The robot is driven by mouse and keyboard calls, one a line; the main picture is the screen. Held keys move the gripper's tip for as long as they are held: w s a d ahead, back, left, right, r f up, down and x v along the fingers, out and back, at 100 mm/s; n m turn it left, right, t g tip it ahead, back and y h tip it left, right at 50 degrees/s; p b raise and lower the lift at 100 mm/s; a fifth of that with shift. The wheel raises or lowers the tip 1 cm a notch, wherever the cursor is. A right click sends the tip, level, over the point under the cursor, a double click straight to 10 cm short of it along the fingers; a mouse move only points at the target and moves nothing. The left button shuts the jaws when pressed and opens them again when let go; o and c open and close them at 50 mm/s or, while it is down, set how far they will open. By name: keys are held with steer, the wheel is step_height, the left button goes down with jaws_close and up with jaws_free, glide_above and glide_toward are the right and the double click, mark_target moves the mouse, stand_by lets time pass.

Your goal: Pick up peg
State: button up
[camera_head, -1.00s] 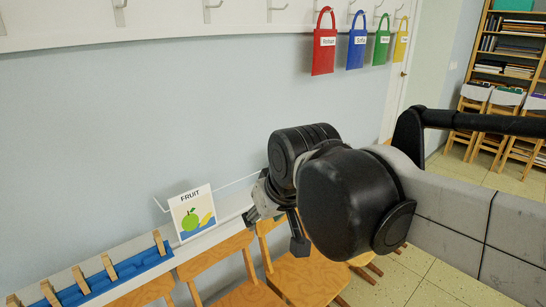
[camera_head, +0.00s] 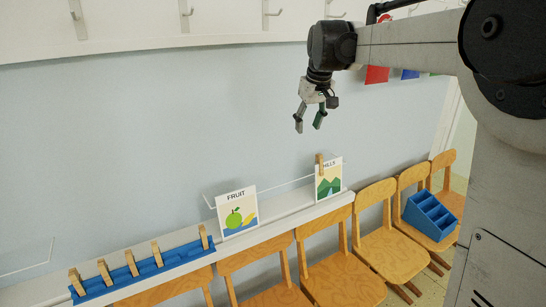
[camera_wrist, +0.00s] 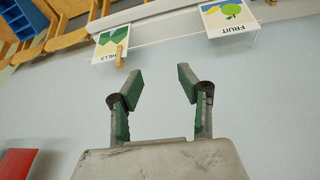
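Several wooden pegs, one of them this peg (camera_head: 157,253), stand in a row in a blue holder (camera_head: 176,263) on the ledge at lower left of the head view. Another wooden peg (camera_head: 319,165) is on the top edge of the HILLS card (camera_head: 328,184); it also shows in the wrist view (camera_wrist: 119,55). My gripper (camera_head: 309,123) is open and empty, in the air above the ledge, higher than the HILLS card and a little left of it. In the wrist view its green-padded fingers (camera_wrist: 157,88) are apart with only wall between them.
A FRUIT card (camera_head: 237,214) stands on the ledge between the blue holder and the HILLS card. Wooden chairs (camera_head: 390,250) line the wall below. A blue compartment tray (camera_head: 431,215) sits on a chair at right. Hooks (camera_head: 184,14) and hanging bags (camera_head: 377,74) are above.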

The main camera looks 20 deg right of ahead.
steer(key=w+d+f+g+p, duration=0.1)
steer(key=w+d+f, duration=0.2)
steer(key=w+d, duration=0.6)
steer(key=n+g, duration=0.1)
glide_toward(321, 155)
steer(key=shift+y, duration=0.3)
steer(key=f, duration=0.2)
steer(key=f+p, duration=0.1)
steer(key=f, duration=0.1)
steer(key=w+f, duration=0.1)
steer(key=shift+f, duration=0.4)
steer(key=shift+w+f+p, duration=0.2)
steer(key=shift+f+p, duration=0.2)
steer(key=shift+f, duration=0.9)
steer(key=shift+w+f+p, duration=0.25)
steer(key=shift+f+p, duration=0.15)
steer(key=shift+f, duration=0.9)
jaws_close()
